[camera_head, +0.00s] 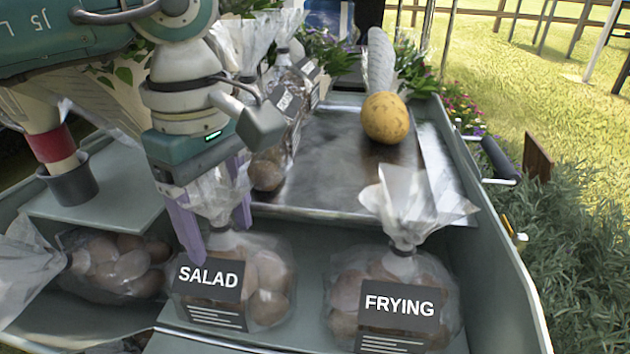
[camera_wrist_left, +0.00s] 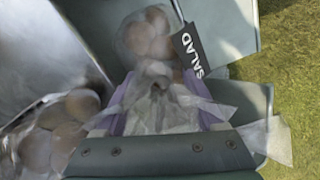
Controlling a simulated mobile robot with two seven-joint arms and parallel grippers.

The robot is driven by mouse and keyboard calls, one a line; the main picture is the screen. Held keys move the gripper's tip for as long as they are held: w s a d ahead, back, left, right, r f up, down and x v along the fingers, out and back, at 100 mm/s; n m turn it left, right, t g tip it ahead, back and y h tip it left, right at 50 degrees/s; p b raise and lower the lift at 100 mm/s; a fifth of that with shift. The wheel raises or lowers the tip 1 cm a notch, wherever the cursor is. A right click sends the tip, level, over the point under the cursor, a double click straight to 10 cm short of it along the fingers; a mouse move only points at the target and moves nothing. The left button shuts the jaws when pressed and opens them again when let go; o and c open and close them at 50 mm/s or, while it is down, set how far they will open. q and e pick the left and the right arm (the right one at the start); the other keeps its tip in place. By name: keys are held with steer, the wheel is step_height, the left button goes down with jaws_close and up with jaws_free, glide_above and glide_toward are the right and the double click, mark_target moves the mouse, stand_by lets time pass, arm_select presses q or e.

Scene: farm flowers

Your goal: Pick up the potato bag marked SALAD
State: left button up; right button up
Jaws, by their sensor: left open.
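The clear potato bag marked SALAD (camera_head: 265,285) stands upright in the front compartment, with a black label on its front. In the left wrist view the SALAD bag (camera_wrist_left: 147,38) is ahead of the fingers, its label to the right. My left gripper (camera_head: 214,225) is above it, pointing down. Its two purple fingers are apart, one on each side of the bag's gathered neck and plastic top. In the left wrist view the bag's crinkled top lies between the fingers (camera_wrist_left: 158,100). I cannot tell whether either finger touches the plastic. My right gripper is not in view.
A bag marked FRYING (camera_head: 345,300) stands close on the right. Another potato bag (camera_head: 115,268) lies on the left.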

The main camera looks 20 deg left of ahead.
arm_select(q)
steer(key=shift+r, duration=0.1)
jaws_close()
stand_by(0.4)
steer(key=shift+w, duration=0.1)
stand_by(0.8)
